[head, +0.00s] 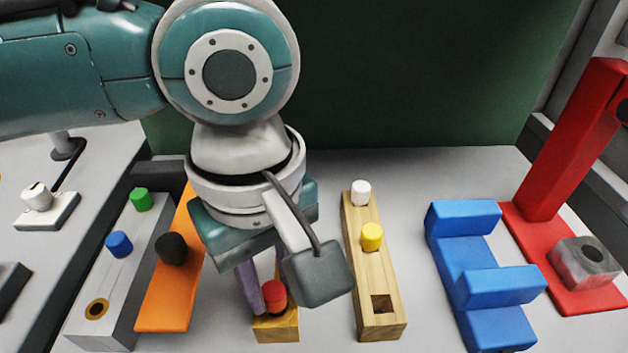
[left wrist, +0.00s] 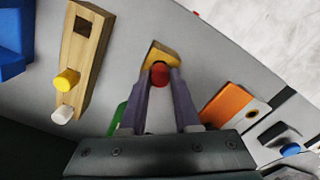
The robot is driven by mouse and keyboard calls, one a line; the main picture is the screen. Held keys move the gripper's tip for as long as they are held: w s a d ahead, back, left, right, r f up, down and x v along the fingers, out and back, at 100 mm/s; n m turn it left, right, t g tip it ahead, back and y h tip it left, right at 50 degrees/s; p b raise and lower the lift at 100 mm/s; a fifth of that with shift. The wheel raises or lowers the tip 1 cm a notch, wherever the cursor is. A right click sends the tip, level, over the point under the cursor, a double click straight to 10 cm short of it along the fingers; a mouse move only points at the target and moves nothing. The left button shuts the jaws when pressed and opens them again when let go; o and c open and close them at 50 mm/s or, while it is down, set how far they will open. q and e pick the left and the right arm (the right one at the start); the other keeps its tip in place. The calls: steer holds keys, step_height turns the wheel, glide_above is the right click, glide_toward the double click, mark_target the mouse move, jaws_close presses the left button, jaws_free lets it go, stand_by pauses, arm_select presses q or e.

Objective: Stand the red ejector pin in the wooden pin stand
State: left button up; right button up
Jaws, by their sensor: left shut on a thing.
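The red ejector pin (head: 274,293) shows as a red round head between the fingers of my left gripper (head: 262,288). In the left wrist view the purple fingers (left wrist: 160,86) close on both sides of the red pin (left wrist: 160,71). A small yellowish wooden block (head: 276,328) is directly below the pin; I cannot tell whether the pin's lower end is in it or above it. The long wooden pin stand (head: 387,283) is to the right, with a white pin (head: 361,193), a yellow pin (head: 371,236) and an empty square hole (head: 381,304) at its near end. My right gripper is out of view.
A blue stepped block (head: 476,272) and a red press frame (head: 570,160) with a grey block (head: 586,263) stand at the right. An orange plate (head: 165,305) with a black knob and a grey box with green (head: 141,199) and blue knobs stand at the left.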

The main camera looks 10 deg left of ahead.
arm_select(q)
jaws_close()
